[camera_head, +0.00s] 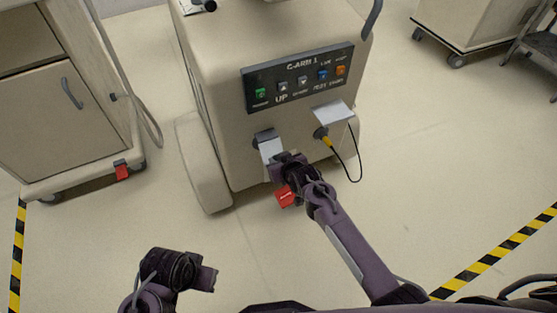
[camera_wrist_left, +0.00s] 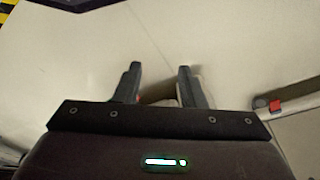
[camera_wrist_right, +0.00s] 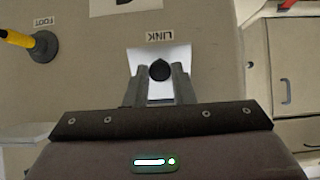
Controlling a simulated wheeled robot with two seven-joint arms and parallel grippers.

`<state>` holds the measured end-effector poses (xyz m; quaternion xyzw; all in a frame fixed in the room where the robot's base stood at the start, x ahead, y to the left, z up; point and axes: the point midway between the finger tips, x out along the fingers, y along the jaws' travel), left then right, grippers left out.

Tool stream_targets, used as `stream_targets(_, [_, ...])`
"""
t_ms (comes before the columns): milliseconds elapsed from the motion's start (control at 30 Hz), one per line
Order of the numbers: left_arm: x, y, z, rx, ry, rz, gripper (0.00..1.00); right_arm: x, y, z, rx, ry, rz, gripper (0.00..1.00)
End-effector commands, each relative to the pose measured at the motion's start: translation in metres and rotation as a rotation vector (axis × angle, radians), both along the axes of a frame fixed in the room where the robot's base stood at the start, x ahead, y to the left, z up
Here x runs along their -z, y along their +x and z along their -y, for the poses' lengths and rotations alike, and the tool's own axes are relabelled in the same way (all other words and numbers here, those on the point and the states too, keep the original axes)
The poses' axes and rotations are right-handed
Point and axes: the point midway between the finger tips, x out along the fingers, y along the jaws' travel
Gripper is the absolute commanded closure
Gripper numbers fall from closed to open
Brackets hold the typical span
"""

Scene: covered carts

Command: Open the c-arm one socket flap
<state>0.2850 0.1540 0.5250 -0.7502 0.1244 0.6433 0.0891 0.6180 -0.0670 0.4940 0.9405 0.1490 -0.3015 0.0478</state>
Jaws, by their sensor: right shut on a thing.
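The C-arm one cart (camera_head: 225,75) stands ahead, with a dark button panel marked C-ARM 1. Low on its front is a pale socket flap (camera_head: 270,149), which shows in the right wrist view as a light plate (camera_wrist_right: 140,58) with a round black knob (camera_wrist_right: 159,70) beside a LINK label. My right gripper (camera_wrist_right: 161,78) is shut on the knob, one finger on each side. In the head view the gripper (camera_head: 281,162) covers the flap's lower end; its tilt is unclear. My left gripper (camera_wrist_left: 160,78) is open and empty, low at the front left (camera_head: 205,278).
A yellow plug (camera_head: 325,138) with a black cable sits right of the flap, below a pale plate (camera_head: 333,112). A red pedal (camera_head: 285,196) lies just below my right gripper. A cabinet cart (camera_head: 70,110) stands left. Floor between them is clear.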

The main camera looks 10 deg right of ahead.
Motion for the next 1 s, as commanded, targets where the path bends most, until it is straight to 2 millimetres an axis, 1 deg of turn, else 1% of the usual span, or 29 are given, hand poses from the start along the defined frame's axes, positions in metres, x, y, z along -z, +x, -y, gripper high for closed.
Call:
stream_targets(67, [0.000,0.000,0.000,0.000,0.001,0.000,0.64,0.000,0.000,0.000,0.001,-0.001,0.000,1.00])
stream_targets(100, [0.000,0.000,0.000,-0.001,0.001,0.000,0.64,0.000,0.000,0.000,0.000,0.000,0.000,0.74])
stream_targets(233, [0.000,0.001,0.000,0.000,0.000,0.002,0.64,0.000,0.000,0.000,0.000,0.000,0.001,0.57])
stream_targets(567, [-0.003,0.002,-0.001,-0.002,0.002,0.004,0.64,-0.002,-0.003,0.001,0.000,0.000,0.000,0.56])
stream_targets(667, [-0.006,0.000,-0.003,-0.006,0.007,-0.014,0.64,-0.010,-0.011,0.004,0.000,0.000,0.000,0.56])
stream_targets(767, [-0.005,-0.004,-0.012,-0.025,0.033,-0.062,0.64,-0.020,-0.024,0.008,0.000,0.000,0.000,0.56])
stream_targets(800, [0.006,-0.002,-0.013,-0.027,0.032,-0.060,0.64,-0.023,-0.028,0.010,0.001,-0.001,0.000,0.56])
stream_targets(1000, [0.038,0.004,-0.013,-0.038,0.026,-0.048,0.64,-0.038,-0.050,0.017,0.001,-0.001,-0.001,0.56])
